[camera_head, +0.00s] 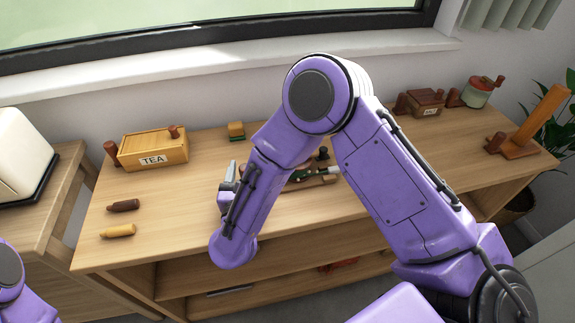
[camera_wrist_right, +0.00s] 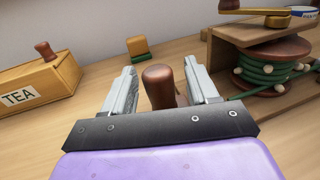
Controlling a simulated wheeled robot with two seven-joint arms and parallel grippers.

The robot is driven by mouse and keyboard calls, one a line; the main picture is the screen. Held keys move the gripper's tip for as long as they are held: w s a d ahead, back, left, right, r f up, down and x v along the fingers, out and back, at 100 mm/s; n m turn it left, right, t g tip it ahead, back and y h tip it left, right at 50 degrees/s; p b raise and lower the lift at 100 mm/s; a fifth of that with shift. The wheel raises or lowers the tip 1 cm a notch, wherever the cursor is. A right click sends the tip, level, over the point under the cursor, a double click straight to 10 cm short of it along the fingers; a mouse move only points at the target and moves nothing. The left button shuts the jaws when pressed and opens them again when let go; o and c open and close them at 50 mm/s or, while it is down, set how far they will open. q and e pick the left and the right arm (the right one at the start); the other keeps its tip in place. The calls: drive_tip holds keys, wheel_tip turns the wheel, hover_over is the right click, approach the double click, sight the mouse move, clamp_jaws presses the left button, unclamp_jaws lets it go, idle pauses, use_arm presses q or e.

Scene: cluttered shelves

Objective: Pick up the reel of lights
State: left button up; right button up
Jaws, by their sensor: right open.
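The reel of lights (camera_wrist_right: 270,70) is a brown wooden spool wound with green cord and pale bulbs, set in a wooden frame, at the right of the right wrist view. In the head view, the reel (camera_head: 310,177) is mostly hidden behind my right arm. My right gripper (camera_wrist_right: 160,72) is open, to the left of the reel and apart from it. A rounded brown wooden knob (camera_wrist_right: 159,88) shows between its fingers; I cannot tell whether it touches them. In the head view my right gripper (camera_head: 231,172) is partly hidden by my forearm. My left gripper is out of view.
A wooden TEA box (camera_head: 153,150) stands at the left of the wooden shelf top (camera_head: 180,205). Two small bottle-shaped pieces lie at front left. A SALT box (camera_head: 425,103), a jar and a wooden stand are at right.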

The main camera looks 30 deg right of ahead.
drive_tip(key=shift+a, duration=0.1)
clamp_jaws()
drive_tip(key=shift+r, duration=0.1)
